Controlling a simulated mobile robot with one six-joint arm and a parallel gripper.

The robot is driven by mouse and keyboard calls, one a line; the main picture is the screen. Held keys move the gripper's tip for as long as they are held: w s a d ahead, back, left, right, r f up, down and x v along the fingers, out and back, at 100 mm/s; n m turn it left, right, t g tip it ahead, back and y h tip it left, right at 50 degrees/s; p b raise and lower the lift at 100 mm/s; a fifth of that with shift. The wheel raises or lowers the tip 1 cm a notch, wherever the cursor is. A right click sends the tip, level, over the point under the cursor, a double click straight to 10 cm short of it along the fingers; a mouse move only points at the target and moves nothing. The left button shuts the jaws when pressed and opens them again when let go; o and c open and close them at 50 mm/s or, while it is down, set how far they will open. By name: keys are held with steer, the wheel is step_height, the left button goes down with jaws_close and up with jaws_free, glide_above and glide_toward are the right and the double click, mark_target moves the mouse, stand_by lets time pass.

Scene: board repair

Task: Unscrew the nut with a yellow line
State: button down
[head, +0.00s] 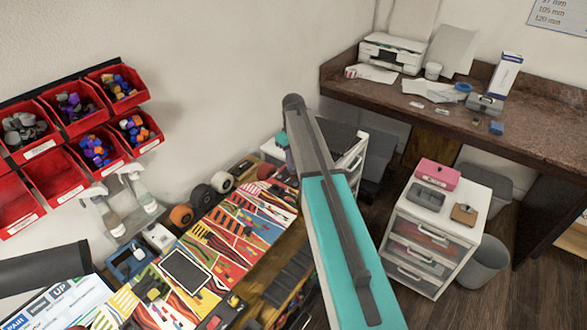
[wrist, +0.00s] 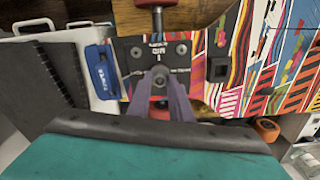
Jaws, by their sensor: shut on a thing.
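In the wrist view my gripper (wrist: 160,74) shows as two dark grey-purple fingers converging over a black plate (wrist: 135,62) with white lettering and screws. The fingertips are closed on a small grey piece at the plate's middle, which looks like the nut; it is mostly hidden between them. I cannot make out a yellow line on it. A red part shows between the fingers below the tips. In the head view my teal and grey arm crosses the middle, and my gripper cannot be made out there.
A brightly patterned board surface (wrist: 285,50) lies to the right in the wrist view, and a blue case (wrist: 102,70) to the left. In the head view, red bins (head: 57,178) hang on the left wall. A white drawer unit (head: 408,235) stands right of my arm.

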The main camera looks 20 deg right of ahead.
steer(key=shift+a, duration=0.2)
steer(key=shift+n, duration=3.2)
steer(key=shift+r, duration=0.15)
steer(key=shift+d+r+p, duration=0.15)
steer(key=shift+r+p, duration=0.65)
steer(key=shift+r, duration=0.7)
steer(key=shift+r, duration=0.1)
step_height(320, 180, up, 7)
steer(key=p, duration=0.2)
